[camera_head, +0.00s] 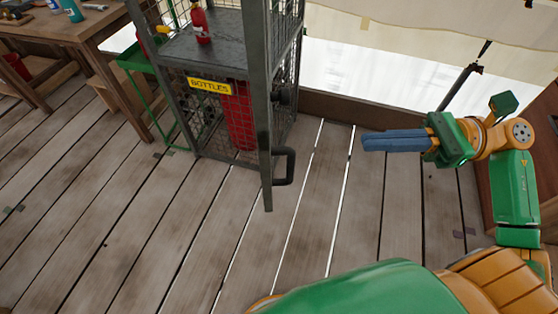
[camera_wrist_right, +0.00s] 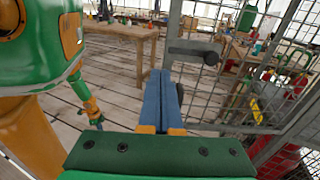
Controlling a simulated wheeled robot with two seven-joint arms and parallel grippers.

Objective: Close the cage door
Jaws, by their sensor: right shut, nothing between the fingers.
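The wire cage (camera_head: 213,140) stands at the upper middle of the head view. Its grey-framed door (camera_head: 264,150) is open, swung out toward me and seen nearly edge-on. A dark handle (camera_head: 289,167) sits low on the door's right side. In the right wrist view the mesh door (camera_wrist_right: 222,95) and its handle (camera_wrist_right: 195,47) are just beyond my fingers. My right gripper (camera_head: 366,141) is shut and empty, to the right of the door and apart from it; its blue fingers (camera_wrist_right: 158,74) point ahead. My left gripper (camera_wrist_right: 93,113) seems to show small in the wrist view; its jaws are unclear.
The cage holds a red bottle (camera_head: 201,25) on its shelf, a red container (camera_head: 239,115) below and a yellow BOTTLES sign (camera_head: 209,86). A wooden table (camera_head: 80,25) stands at left. The plank floor (camera_head: 140,230) in front is clear. A low wall runs behind.

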